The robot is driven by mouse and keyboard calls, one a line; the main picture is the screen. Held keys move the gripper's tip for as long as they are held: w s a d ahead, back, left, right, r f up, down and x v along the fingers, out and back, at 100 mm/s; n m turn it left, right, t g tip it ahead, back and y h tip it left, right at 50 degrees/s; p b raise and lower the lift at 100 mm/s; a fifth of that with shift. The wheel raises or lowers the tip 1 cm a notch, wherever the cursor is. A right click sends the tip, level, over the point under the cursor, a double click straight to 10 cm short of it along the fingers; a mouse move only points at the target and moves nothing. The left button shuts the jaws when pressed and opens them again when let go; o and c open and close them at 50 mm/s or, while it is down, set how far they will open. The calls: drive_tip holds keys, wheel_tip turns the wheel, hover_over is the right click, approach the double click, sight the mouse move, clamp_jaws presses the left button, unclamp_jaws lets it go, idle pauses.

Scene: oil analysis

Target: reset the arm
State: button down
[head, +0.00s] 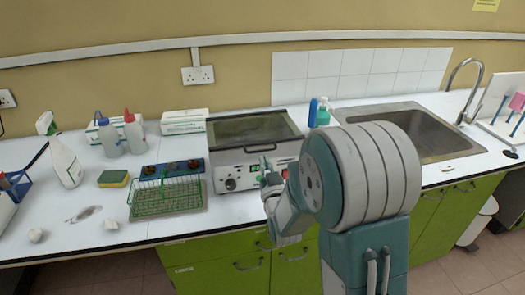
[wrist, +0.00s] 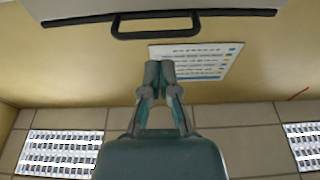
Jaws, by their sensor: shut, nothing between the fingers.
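My arm (head: 362,175) reaches over the front of the counter in the head view, folded close to my body. My gripper (wrist: 160,72) is shut and empty in the wrist view, its two fingertips together. In the head view its fingers are small and partly hidden by my arm, in front of the white machine's control panel (head: 240,172). I cannot tell whether they touch the panel.
A green wire rack (head: 168,198) stands left of the machine. Spray and wash bottles (head: 66,155) stand further left. A sink (head: 420,130) with a tap lies to the right. The wrist view shows a black handle (wrist: 195,14) and a wall chart (wrist: 200,62).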

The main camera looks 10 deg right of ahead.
drive_tip(key=s+r+g, duration=0.2)
drive_tip(key=s+g, duration=0.5)
drive_tip(key=s, duration=0.8)
drive_tip(key=s+r+g, duration=0.2)
drive_tip(key=s+g, duration=0.6)
drive_tip(key=s, duration=0.7)
drive_tip(key=shift+s+r, duration=0.15)
drive_tip(key=shift+s, duration=0.05)
drive_tip(key=shift+w+d, duration=0.1)
idle(0.8)
